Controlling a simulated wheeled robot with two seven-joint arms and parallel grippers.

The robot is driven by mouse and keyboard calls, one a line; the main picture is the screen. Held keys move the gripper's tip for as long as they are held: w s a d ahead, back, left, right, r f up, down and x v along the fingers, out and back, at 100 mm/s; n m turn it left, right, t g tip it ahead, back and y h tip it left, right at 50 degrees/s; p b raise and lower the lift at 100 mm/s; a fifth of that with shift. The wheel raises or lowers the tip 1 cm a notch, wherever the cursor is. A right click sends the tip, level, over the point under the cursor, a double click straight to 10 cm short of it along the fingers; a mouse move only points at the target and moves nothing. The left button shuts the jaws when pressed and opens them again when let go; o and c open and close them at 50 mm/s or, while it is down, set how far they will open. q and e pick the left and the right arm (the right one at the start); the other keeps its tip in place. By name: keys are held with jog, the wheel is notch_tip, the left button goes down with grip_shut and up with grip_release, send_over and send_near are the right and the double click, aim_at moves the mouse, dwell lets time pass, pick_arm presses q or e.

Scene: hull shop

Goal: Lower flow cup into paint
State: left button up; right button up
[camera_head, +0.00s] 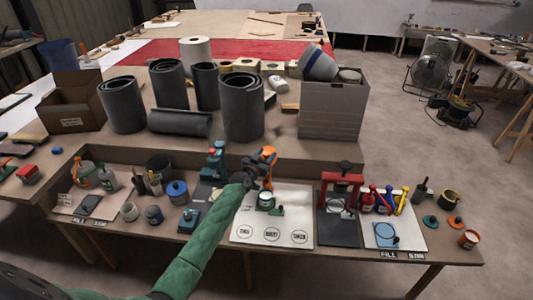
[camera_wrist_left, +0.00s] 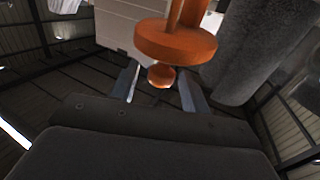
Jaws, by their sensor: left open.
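My left gripper (camera_head: 258,176) is at the end of the green-sleeved arm, above the back of a white mat (camera_head: 243,232) with three printed circles. An orange item (camera_head: 268,156), possibly the flow cup or its stand, is right beside the gripper. In the left wrist view an orange disc (camera_wrist_left: 176,42) with a stem and a round knob (camera_wrist_left: 161,76) shows close to the open fingers (camera_wrist_left: 162,88). The knob appears between them; I cannot tell whether they touch. My right gripper is not in view.
A teal device (camera_head: 216,160) stands left of the gripper and a red press (camera_head: 341,187) stands to the right. Dark rolls (camera_head: 243,108) and a grey box (camera_head: 334,112) are on the raised surface behind. Jars and tools crowd both ends; the mat's front is free of objects.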

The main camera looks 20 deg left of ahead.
pick_arm(q)
jog(key=shift+w, duration=0.45)
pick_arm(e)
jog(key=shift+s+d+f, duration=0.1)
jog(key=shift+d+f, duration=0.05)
